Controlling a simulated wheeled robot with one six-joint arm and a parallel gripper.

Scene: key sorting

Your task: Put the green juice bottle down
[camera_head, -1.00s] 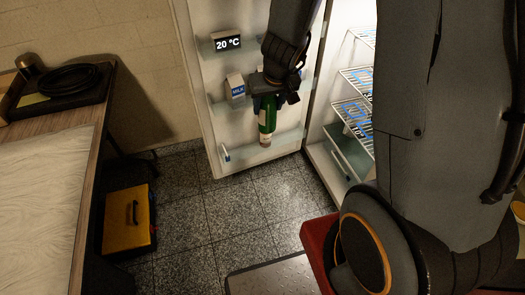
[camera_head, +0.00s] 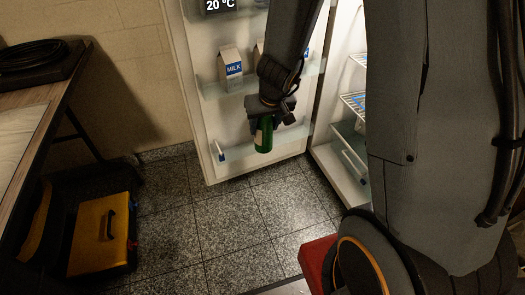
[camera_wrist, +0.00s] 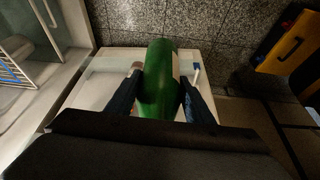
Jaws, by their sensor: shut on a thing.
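The green juice bottle (camera_head: 264,135) hangs below my gripper (camera_head: 266,118) in front of the open fridge door. In the wrist view the green bottle (camera_wrist: 159,80) is between the two dark fingers of my gripper (camera_wrist: 160,92), which are shut on it. The door's lower shelf (camera_head: 235,152) is behind and below the bottle in the head view. I cannot tell whether the bottle touches the shelf. Its upper part is hidden by my gripper in the head view.
A milk carton (camera_head: 231,68) stands on the upper door shelf (camera_head: 213,92), with another partly hidden behind my arm. The fridge interior with wire racks (camera_head: 353,103) is at right. A yellow toolbox (camera_head: 100,235) sits on the tiled floor, beside a table (camera_head: 30,125) at left.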

